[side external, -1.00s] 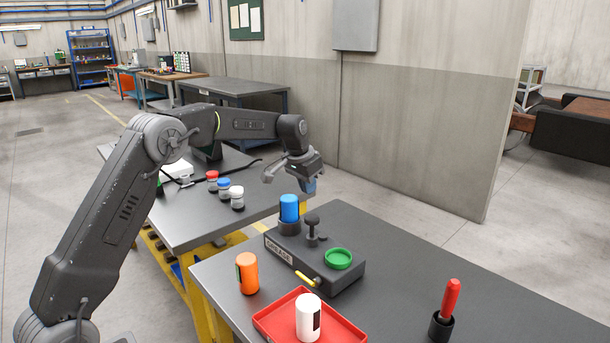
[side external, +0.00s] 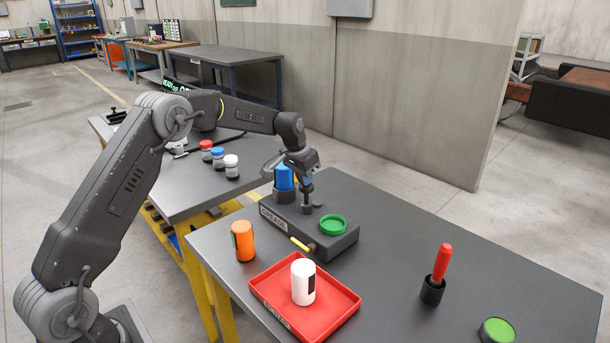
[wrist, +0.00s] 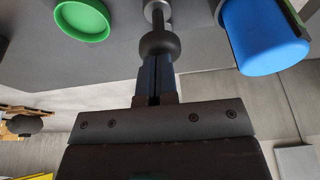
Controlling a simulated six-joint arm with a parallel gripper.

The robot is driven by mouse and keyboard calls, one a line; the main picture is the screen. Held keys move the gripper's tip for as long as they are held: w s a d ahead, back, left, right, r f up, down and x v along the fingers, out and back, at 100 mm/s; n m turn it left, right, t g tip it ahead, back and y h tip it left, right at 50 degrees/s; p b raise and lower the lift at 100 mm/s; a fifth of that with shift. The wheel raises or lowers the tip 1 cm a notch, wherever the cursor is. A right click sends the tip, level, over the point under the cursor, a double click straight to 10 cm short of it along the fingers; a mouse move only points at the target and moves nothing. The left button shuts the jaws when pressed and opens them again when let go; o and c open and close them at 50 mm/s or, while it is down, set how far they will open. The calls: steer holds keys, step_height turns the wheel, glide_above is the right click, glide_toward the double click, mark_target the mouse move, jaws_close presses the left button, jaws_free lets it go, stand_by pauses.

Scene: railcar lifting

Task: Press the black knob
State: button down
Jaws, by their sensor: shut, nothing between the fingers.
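The black knob (wrist: 159,44) stands on a stem on the dark grease box (side external: 325,240). In the side view my gripper (side external: 306,194) points down over the knob, which it mostly hides. In the wrist view the closed fingertips (wrist: 157,66) line up with the knob and overlap it. Whether they touch it or how far it is pressed cannot be told. My gripper is shut and empty. A blue cylinder (side external: 283,178) stands in a holder left of the knob, also in the wrist view (wrist: 262,34). A green round cap (side external: 332,223) sits on the box to the right.
A yellow lever (side external: 299,243) sticks out from the box front. An orange canister (side external: 243,240), a red tray (side external: 335,308) with a white canister (side external: 303,282), and a red-handled tool in a black cup (side external: 433,290) stand nearby. The table's right part is mostly clear.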

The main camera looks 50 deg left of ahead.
steer(key=shift+f, duration=1.6)
steer(key=shift+s, duration=0.1)
steer(key=shift+r, duration=0.1)
steer(key=shift+r, duration=0.35)
steer(key=w+v, duration=0.1)
steer(key=v, duration=1.2)
steer(key=shift+r, duration=0.35)
